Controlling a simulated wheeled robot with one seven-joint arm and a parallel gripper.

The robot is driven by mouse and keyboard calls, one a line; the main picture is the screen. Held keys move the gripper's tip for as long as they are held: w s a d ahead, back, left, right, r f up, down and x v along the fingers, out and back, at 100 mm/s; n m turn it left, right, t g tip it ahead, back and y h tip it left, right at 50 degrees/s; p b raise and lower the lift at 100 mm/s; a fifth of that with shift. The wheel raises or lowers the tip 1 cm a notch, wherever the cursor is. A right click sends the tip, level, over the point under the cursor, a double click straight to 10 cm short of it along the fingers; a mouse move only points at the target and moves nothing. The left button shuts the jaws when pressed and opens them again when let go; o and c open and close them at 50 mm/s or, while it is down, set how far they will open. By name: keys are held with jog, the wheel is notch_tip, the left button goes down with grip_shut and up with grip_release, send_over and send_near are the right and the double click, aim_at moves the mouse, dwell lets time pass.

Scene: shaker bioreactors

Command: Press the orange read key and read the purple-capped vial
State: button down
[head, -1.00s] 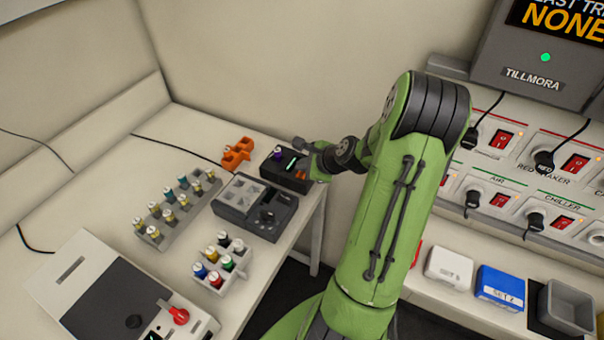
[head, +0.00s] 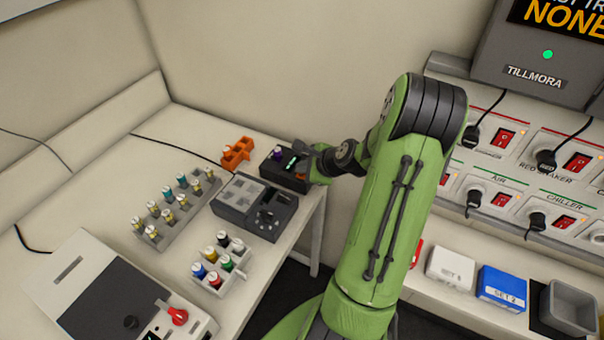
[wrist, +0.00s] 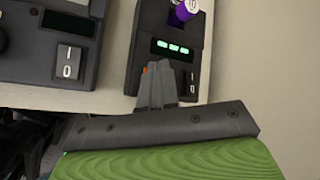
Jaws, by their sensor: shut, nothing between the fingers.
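The dark reader box (head: 270,171) stands at the far right corner of the bench. The purple-capped vial (head: 278,153) stands upright in it; its cap (wrist: 187,9) shows at the top edge of the wrist view. The reader's display (wrist: 172,47) shows green dashes. The orange read key (head: 301,177) is at the reader's near right end. In the wrist view only a sliver of the key (wrist: 145,69) shows beside my fingertips, which hide the rest. My gripper (wrist: 157,68) is shut and empty, its tips over the key. I cannot tell whether they touch it.
A grey device with a knob (head: 243,222) stands just left of the reader. An orange holder (head: 237,152), a rack of several vials (head: 187,217) and a smaller vial rack (head: 236,283) stand nearby. The wall is close behind the reader.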

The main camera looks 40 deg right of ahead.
jog(key=shift+f, duration=0.25)
dwell(0.4)
jog(key=shift+r+p, duration=0.7)
jog(key=shift+r, duration=0.2)
notch_tip(320, 180, up, 5)
jog(key=p, duration=0.4)
jog(key=shift+r+p, duration=0.1)
jog(key=shift+p, duration=0.25)
